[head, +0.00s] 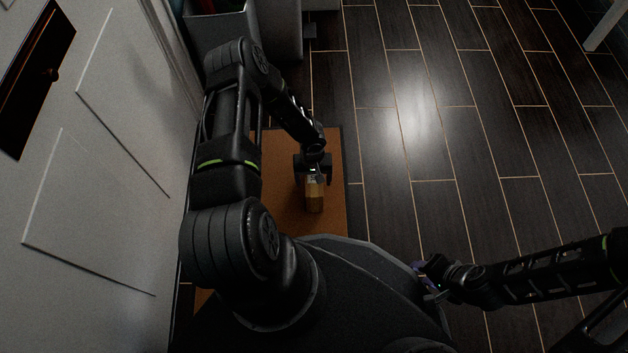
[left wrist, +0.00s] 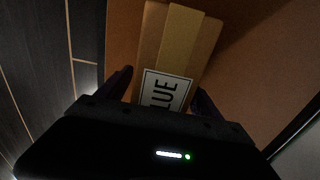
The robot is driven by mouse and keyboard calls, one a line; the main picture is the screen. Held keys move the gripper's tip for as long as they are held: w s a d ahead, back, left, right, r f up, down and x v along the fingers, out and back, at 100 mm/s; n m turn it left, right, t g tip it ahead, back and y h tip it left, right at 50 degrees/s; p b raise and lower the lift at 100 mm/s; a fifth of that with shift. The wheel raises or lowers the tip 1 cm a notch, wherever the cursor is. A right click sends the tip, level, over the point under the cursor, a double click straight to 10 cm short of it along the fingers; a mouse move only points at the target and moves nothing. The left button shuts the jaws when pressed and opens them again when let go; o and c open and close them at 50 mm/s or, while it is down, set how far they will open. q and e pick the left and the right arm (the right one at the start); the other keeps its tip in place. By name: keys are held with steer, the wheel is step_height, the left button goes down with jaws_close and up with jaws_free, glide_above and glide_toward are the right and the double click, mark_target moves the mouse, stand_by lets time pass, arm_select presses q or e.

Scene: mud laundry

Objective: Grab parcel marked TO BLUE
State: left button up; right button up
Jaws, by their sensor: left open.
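The parcel (head: 315,197) is a small tan box on the orange-brown mat below my left arm. In the left wrist view the parcel (left wrist: 176,48) has a yellow tape band and a white label with the letters "LUE"; the rest of the label is hidden by my gripper. My left gripper (head: 313,178) is over the label end of the parcel. Its open fingers (left wrist: 160,100) stand on either side of the box; contact cannot be told. My right gripper (head: 425,277) is at the lower right, away from the parcel, its jaw opening unclear.
The brown mat (head: 285,150) has a dark border and lies beside a white panelled door (head: 100,160) on the left. A grey bin (head: 222,30) stands at the back left. Dark plank floor (head: 450,130) on the right is clear.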

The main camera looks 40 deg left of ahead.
arm_select(q)
steer(key=shift+d+f, duration=0.1)
steer(key=shift+f, duration=0.15)
stand_by(0.4)
jaws_close()
stand_by(0.7)
